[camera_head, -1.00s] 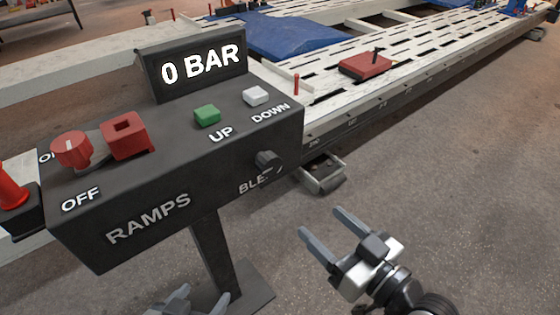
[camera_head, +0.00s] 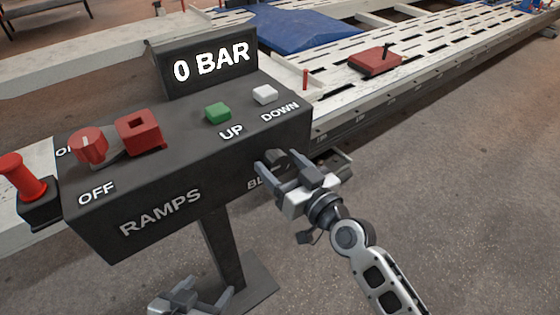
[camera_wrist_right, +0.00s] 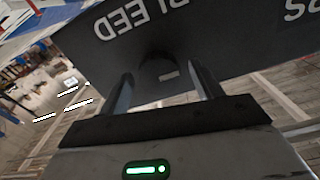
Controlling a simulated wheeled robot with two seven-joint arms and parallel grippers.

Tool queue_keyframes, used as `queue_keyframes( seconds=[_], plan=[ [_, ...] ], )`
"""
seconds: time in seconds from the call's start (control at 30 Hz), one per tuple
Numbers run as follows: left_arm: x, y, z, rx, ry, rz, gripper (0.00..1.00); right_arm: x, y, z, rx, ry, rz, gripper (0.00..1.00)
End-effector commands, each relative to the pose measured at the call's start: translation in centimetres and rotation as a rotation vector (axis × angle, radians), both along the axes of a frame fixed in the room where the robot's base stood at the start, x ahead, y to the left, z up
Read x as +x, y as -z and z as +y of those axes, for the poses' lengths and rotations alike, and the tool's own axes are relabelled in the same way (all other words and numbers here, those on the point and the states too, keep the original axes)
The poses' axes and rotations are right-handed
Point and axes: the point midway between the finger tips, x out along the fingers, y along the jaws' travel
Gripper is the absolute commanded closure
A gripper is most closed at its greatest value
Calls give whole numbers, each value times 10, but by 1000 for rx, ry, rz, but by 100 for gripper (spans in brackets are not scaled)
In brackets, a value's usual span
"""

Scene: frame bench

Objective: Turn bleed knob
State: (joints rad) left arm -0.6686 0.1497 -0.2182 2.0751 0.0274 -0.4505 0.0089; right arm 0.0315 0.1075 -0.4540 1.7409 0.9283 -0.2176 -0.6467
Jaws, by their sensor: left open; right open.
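The black bleed knob (camera_head: 276,159) sits on the front face of the dark RAMPS control box (camera_head: 190,185), at its right end. In the head view my right gripper partly covers it and its label. In the right wrist view the knob (camera_wrist_right: 158,70) lies between and just beyond the fingers, below the upside-down BLEED label. My right gripper (camera_head: 275,168) is open, its fingers one on each side of the knob; I cannot tell whether they touch it. My left gripper (camera_head: 180,298) is open and empty, low in front of the box's post.
The display (camera_head: 210,62) reads 0 BAR. A green UP button (camera_head: 217,112), a white DOWN button (camera_head: 265,95), a red rotary switch (camera_head: 88,148) and a red square piece (camera_head: 139,131) are on top. A slotted white ramp (camera_head: 430,55) lies behind.

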Motion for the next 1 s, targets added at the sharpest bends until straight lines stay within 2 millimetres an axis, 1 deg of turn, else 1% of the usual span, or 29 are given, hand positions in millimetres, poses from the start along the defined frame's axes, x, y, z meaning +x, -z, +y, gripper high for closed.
queue_keyframes(
  seconds=[0.1, 0.37, 0.4, 0.47, 0.5, 0.53, 0.57, 0.83, 1.0],
  plan=[
    [0, -1, 0, 1, 1, -1, 31, 5, 0, 4, 0, -1, 0, 35],
    [1, -1, 0, 0, 2, -3, 31, 6, 0, 4, 0, 0, 0, 35],
    [1, -1, 0, 0, 2, -3, 31, 6, 0, 4, 0, 0, 0, 41],
    [1, -2, 0, 0, 2, -4, 31, 6, 0, 4, 0, 0, 0, 57],
    [1, -2, 0, 0, 2, -4, 31, 6, 0, 4, 0, 0, 0, 68],
    [1, -2, 0, 0, 2, -4, 31, 6, 0, 4, 0, 0, 0, 77],
    [1, -2, 0, 0, 2, -5, 31, 6, 0, 4, 0, 0, 0, 80],
    [1, -2, 0, 0, 2, -5, 31, 5, 0, 4, 12, 0, 10, 80],
    [1, -3, 0, 0, 1, -6, 31, 6, 0, 4, 62, 0, 45, 80]
  ],
)
